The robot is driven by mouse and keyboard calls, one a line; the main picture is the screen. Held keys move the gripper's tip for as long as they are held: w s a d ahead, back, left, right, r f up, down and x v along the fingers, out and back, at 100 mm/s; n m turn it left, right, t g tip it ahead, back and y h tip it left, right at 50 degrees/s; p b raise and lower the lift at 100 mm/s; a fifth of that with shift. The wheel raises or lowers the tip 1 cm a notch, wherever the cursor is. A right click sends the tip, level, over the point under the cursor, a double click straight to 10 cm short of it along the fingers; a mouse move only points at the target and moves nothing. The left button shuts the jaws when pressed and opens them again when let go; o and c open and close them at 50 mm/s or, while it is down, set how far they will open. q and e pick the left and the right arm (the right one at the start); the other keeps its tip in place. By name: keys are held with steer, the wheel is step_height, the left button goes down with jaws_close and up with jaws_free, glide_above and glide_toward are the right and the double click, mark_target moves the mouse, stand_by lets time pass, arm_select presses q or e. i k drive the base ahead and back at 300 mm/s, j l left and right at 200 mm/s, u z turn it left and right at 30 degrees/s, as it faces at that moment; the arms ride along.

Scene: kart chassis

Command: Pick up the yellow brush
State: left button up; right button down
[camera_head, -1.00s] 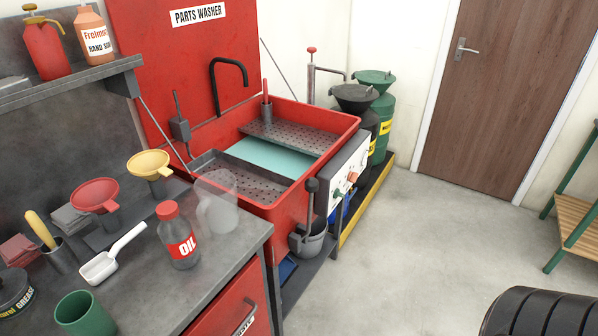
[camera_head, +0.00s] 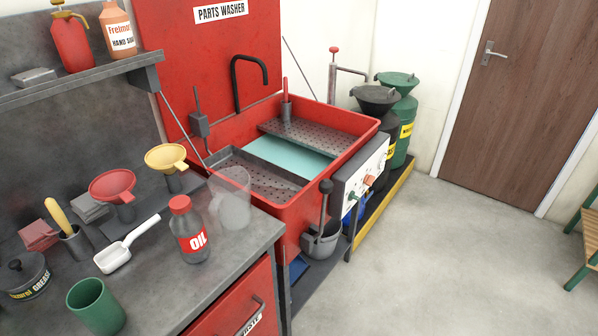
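A brush-like tool with a yellow handle (camera_head: 57,214) stands tilted in a small dark metal cup (camera_head: 77,247) on the grey workbench at the left. Only its handle shows; its lower end is hidden in the cup, so I cannot tell whether it is a brush. A red-handled tool (camera_head: 285,90) stands upright in a holder in the red parts washer. Neither of my grippers is in view.
The workbench (camera_head: 178,290) also holds a grease tin (camera_head: 25,278), green cup (camera_head: 97,307), white scoop (camera_head: 122,248), red funnel (camera_head: 112,185), yellow funnel (camera_head: 165,158), oil bottle (camera_head: 190,232) and a clear jug (camera_head: 232,205). The parts washer (camera_head: 330,165) adjoins it.

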mark_target(57, 213)
steer(key=u, duration=1.4)
steer(key=z, duration=0.2)
steer(key=j, duration=0.05)
